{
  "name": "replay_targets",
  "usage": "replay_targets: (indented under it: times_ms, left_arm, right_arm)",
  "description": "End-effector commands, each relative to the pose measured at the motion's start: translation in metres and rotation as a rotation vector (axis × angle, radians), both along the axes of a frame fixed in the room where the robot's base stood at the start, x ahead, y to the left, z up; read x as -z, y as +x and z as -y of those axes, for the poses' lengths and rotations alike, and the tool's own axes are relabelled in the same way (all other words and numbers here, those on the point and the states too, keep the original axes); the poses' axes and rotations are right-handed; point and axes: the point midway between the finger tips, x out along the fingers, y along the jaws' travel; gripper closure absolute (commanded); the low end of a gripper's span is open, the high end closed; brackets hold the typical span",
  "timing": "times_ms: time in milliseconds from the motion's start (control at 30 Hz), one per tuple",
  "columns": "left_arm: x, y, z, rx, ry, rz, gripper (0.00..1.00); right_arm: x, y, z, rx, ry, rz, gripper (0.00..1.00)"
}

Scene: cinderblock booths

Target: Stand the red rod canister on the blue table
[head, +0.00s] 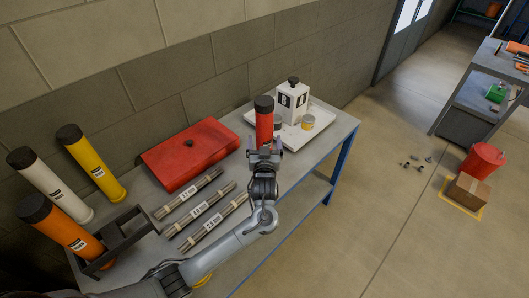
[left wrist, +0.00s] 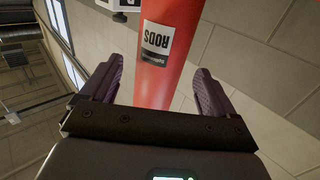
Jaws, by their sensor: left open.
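The red rod canister (head: 264,124) has a black cap and looks upright above the grey top of the blue-legged table (head: 305,160). My left gripper (head: 265,150) hides its lower part in the head view, so I cannot tell whether its base touches the table. In the left wrist view the red canister (left wrist: 165,65), with a white RODS label, lies between the two spread fingers of my left gripper (left wrist: 155,88). Gaps show on both sides of it. My right gripper is not in view.
A red metal case (head: 190,153), bundles of rods (head: 207,209) and a white tray (head: 318,122) with a white box (head: 291,103) crowd the table. Yellow (head: 92,165), white (head: 53,185) and orange (head: 68,232) canisters stand at left by a dark rack (head: 128,238). A block wall runs behind.

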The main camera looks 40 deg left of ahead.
Motion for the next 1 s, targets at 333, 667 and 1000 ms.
replay_targets:
  times_ms: [333, 667, 1000]
  left_arm:
    - [-0.001, -0.038, 0.031, 0.001, 0.001, 0.001, 0.11]
    - [0.038, -0.061, 0.061, 0.126, -0.102, -0.134, 0.11]
    - [0.131, -0.218, 0.16, 0.565, -0.339, -0.778, 0.11]
  right_arm:
    - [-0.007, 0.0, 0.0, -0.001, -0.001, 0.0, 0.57]
    - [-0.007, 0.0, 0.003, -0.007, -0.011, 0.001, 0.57]
    - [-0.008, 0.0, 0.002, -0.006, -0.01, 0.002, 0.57]
